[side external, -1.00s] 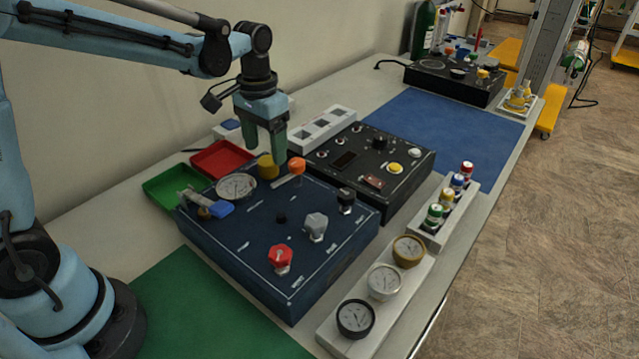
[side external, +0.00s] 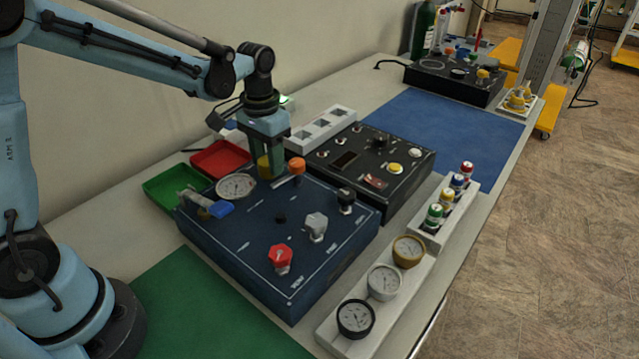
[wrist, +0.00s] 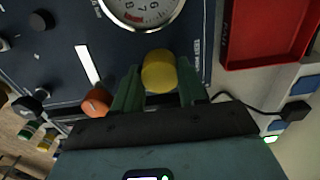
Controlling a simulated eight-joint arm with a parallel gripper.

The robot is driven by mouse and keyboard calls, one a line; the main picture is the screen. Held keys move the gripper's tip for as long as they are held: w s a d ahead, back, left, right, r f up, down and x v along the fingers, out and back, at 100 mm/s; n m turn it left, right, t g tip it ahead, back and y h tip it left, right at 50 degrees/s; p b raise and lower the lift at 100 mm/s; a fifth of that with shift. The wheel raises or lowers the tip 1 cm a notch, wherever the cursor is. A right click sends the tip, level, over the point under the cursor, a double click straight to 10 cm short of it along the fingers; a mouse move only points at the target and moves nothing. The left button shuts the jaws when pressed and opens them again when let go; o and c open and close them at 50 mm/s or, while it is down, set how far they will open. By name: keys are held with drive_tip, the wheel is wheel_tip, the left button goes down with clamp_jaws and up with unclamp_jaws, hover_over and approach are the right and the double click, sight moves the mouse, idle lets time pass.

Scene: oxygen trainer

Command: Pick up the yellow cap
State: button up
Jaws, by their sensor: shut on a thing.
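The yellow cap (side external: 264,167) is at the back of the dark blue panel box (side external: 262,236), beside the pressure gauge (side external: 236,187). My gripper (side external: 270,160) is lowered over the cap, with its green fingers on either side of it. In the wrist view the cap (wrist: 159,71) lies between the two fingertips (wrist: 158,82), and my gripper is shut on it. I cannot tell whether the cap still touches the panel.
An orange knob (side external: 297,166) stands close to the right of my gripper. A red tray (side external: 221,157) and a green tray (side external: 172,190) lie behind and left of the box. A black panel (side external: 400,182) and a white socketed block (side external: 322,128) are to the right.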

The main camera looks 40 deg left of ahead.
sight(267, 161)
drive_tip(key=shift+r, duration=0.1)
drive_tip(key=shift+r, duration=0.5)
wheel_tip(267, 161, up, 3)
drive_tip(key=shift+r, duration=0.1)
drive_tip(key=s+d+r, duration=0.5)
drive_tip(key=s+d, duration=0.2)
drive_tip(key=d, duration=0.4)
drive_tip(key=shift+s, duration=0.35)
drive_tip(key=shift+f, duration=0.1)
drive_tip(key=shift+f, duration=2.35)
drive_tip(key=shift+f, duration=0.25)
